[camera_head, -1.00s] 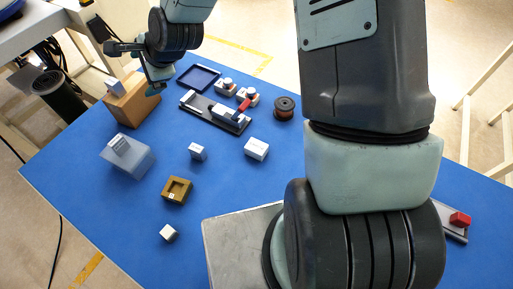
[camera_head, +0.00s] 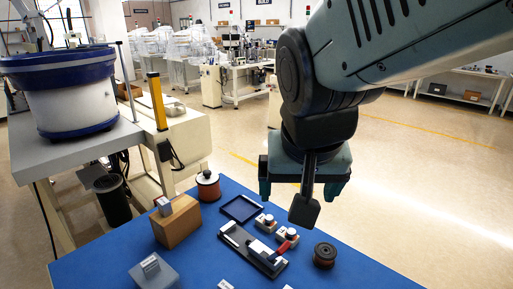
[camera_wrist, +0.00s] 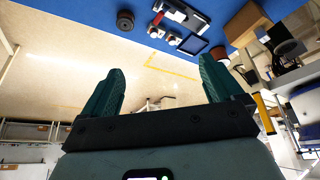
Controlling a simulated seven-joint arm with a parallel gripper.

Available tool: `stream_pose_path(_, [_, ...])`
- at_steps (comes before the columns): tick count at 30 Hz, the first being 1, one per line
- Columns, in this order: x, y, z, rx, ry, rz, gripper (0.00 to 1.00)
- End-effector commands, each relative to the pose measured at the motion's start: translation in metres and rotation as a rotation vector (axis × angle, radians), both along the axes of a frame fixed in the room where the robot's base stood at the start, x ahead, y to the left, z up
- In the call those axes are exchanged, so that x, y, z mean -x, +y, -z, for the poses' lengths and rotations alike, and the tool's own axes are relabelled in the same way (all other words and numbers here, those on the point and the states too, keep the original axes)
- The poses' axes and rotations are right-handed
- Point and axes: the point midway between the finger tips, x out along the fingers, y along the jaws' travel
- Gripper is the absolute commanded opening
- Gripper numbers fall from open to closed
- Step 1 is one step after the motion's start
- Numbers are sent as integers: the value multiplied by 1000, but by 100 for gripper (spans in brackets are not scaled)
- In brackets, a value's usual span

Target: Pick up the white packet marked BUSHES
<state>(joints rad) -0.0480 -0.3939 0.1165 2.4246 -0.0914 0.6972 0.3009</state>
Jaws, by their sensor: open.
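No lettering is legible, so I cannot tell which white packet is marked BUSHES. A small white packet with a pinkish side (camera_head: 163,205) sits on top of the brown box (camera_head: 177,222) at the left of the table. Two more white items, one at the bottom edge (camera_head: 225,285) and one farther right (camera_head: 287,287), are nearly cut off in the head view. My gripper (camera_head: 303,188) is held up above the table's far right side, well apart from all of them. In the wrist view my gripper (camera_wrist: 160,85) has its teal fingers wide apart with nothing between them.
A black fixture (camera_head: 252,250), a dark blue tray (camera_head: 241,208) and a dark spool (camera_head: 325,255) lie on the blue table. A copper-coloured spool (camera_head: 208,186) stands behind the brown box. A bowl feeder (camera_head: 70,95) is at left.

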Motion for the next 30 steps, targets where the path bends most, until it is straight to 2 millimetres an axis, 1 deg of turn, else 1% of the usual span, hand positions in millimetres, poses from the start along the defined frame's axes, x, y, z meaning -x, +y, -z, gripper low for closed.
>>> stream_pose_path(1, [12, -5, 1, 35, 30, -49, 94])
stream_pose_path(3, [25, -12, 8, 92, 92, -122, 94])
stream_pose_path(6, [34, -18, 22, 172, 183, -213, 94])
stream_pose_path(9, [36, -22, 36, 249, 267, -291, 94])
stream_pose_path(14, [34, -24, 56, 358, 370, -387, 94])
stream_pose_path(20, [25, -22, 88, 525, 504, -527, 94])
stream_pose_path(23, [19, -17, 112, 650, 583, -630, 94])
stream_pose_path(29, [4, -1, 169, 958, 718, -890, 94])
stream_pose_path(30, [2, 3, 181, 1021, 738, -946, 94])
